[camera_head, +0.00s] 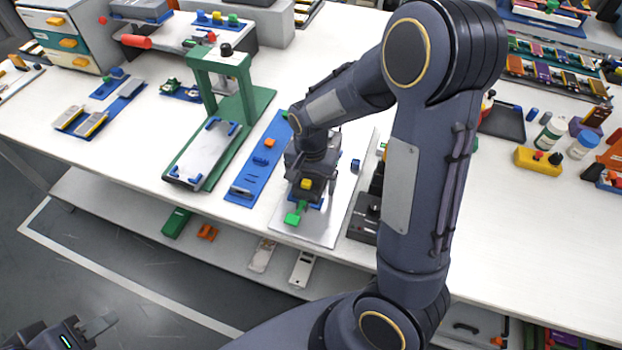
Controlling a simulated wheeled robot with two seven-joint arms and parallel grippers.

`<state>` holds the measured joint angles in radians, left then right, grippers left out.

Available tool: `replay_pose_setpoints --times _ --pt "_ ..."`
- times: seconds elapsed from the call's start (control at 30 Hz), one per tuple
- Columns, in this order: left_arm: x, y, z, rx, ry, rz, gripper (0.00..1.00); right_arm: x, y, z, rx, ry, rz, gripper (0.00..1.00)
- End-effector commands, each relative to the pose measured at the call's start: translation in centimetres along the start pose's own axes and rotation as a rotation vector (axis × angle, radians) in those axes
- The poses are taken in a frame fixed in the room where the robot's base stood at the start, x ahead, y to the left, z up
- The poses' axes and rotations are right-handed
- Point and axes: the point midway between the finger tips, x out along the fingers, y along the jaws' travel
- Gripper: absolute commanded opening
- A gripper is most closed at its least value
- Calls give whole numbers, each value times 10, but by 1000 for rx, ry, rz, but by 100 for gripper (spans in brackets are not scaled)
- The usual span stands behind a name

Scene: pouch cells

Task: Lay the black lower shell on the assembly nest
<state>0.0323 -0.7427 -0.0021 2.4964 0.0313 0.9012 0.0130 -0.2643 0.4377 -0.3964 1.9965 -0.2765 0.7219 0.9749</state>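My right gripper (311,199) points down over a pale plate (318,237) at the table's front middle. I take this plate with its blue, yellow and green fittings to be the assembly nest. A green clamp piece (295,214) shows at its near side. The gripper and wrist hide the plate's middle, so I cannot tell whether the fingers are open or shut, or whether the black lower shell is under them. I cannot identify the shell for certain elsewhere. My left gripper (88,328) is low at the bottom left, off the table, with its fingers only partly clear.
A blue strip (244,193) with small parts lies left of the plate. A green press stand (235,100) stands further left. A black box (363,222) is close on the right. A dark flat tray (503,122) lies further right. The front right table is clear.

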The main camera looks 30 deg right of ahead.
Motion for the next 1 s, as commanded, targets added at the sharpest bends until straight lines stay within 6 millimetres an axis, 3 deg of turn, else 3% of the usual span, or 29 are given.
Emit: replay_pose_setpoints --times 0.27,0.7,1.0 --pt "0 0 0 0 0 0 36 -4 0 0 0 0 0 83" --pt "-5 2 -2 0 0 0 36 -70 -1 0 -1 1 -3 83" --pt "-5 2 -3 0 0 0 36 -78 0 0 0 0 0 83"
